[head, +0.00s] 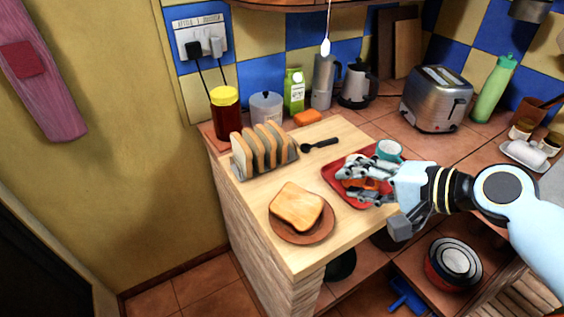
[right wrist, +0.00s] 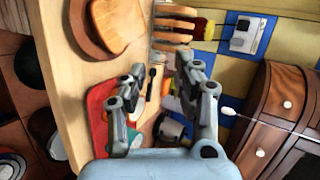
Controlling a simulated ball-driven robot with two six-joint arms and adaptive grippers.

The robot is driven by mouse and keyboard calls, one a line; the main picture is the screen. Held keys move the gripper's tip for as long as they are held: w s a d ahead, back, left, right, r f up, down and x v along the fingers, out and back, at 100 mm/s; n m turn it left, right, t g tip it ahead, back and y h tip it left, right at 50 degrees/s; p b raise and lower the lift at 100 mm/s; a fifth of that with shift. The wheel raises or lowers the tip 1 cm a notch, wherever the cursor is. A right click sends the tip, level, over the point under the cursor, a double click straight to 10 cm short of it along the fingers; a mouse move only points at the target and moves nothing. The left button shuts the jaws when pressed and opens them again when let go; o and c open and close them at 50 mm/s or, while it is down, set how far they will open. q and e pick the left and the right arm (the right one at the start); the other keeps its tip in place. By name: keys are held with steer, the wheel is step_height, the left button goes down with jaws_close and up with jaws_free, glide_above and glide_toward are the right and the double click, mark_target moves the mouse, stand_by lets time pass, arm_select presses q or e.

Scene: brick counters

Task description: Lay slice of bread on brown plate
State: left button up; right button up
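A slice of bread (head: 297,206) lies on the brown plate (head: 318,237) near the front left of the wooden counter. The slice covers most of the plate. In the right wrist view the slice (right wrist: 121,20) and the plate (right wrist: 80,32) show at the top left. My right gripper (head: 350,181) is over the red tray, to the right of the plate and apart from the bread. Its fingers are spread and nothing is between them in the right wrist view (right wrist: 158,72). My left gripper is not in the head view.
A toast rack (head: 238,174) with several bread slices stands behind the plate. A red tray (head: 339,190) with a teal mug (head: 389,150) lies under my right gripper. A black spoon (head: 321,145) lies behind it. A toaster (head: 437,98) and a green bottle (head: 493,90) stand farther back.

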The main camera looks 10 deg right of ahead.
steer(key=s+a+f+n+g+h+b, duration=0.1)
steer(key=s+a+f+n+g+b, duration=0.15)
steer(key=s+n, duration=0.35)
steer(key=s+d+r+n+g+h+b, duration=0.1)
steer(key=s+d+r+n+g+h, duration=0.2)
steer(key=s, duration=0.4)
steer(key=s+d+n+g+h, duration=0.1)
steer(key=s+d+n+h, duration=0.1)
steer(key=s+d+h, duration=0.4)
steer(key=s+d+f+y+b, duration=0.15)
steer(key=f+b, duration=0.25)
steer(key=f, duration=0.9)
steer(key=s+f+g+b, duration=0.1)
steer(key=s+f+b, duration=0.15)
steer(key=f, duration=1.15)
steer(key=s+d+f+b, duration=0.1)
steer(key=f+b, duration=0.4)
steer(key=f, duration=0.8)
arm_select(q)
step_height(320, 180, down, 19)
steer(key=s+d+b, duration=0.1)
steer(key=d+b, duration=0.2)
steer(key=b, duration=0.3)
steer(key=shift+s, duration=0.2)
arm_select(e)
steer(key=s+f+g, duration=0.1)
steer(key=s+f, duration=1.5)
steer(key=f, duration=0.3)
steer(key=shift+s+d+f, duration=0.25)
steer(key=shift+d+f, duration=0.15)
